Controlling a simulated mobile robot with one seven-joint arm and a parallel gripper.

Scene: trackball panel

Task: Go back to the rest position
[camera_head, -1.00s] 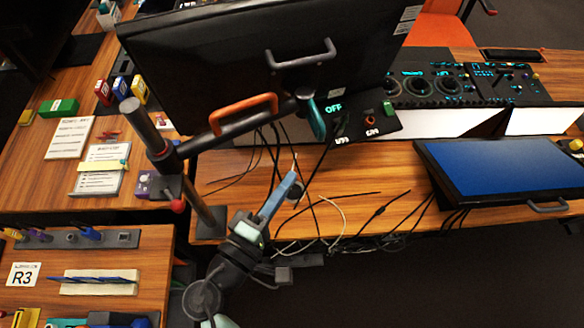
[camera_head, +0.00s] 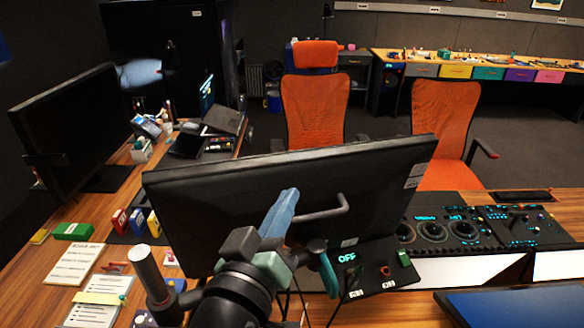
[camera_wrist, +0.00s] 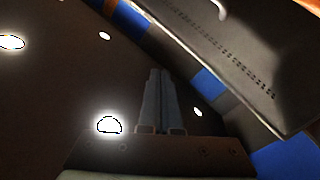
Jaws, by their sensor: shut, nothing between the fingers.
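My gripper (camera_head: 287,203) is raised in front of the back of a large black monitor (camera_head: 215,215) in the head view. Its blue-grey fingers point up and lie together, with nothing between them. In the wrist view the closed fingers (camera_wrist: 158,100) stand upright in the lower middle, with a dark ceiling and bright lamps behind them. The trackball panel itself cannot be made out for certain; a control panel with lit dials (camera_head: 450,232) lies on the desk at the right.
The monitor has a grey handle (camera_head: 322,211) close to my gripper. A small OFF switch box (camera_head: 372,270) sits below it. Orange chairs (camera_head: 316,110) stand behind the desk. A second monitor (camera_head: 70,130) is at the left, and a blue screen (camera_head: 515,308) at the lower right.

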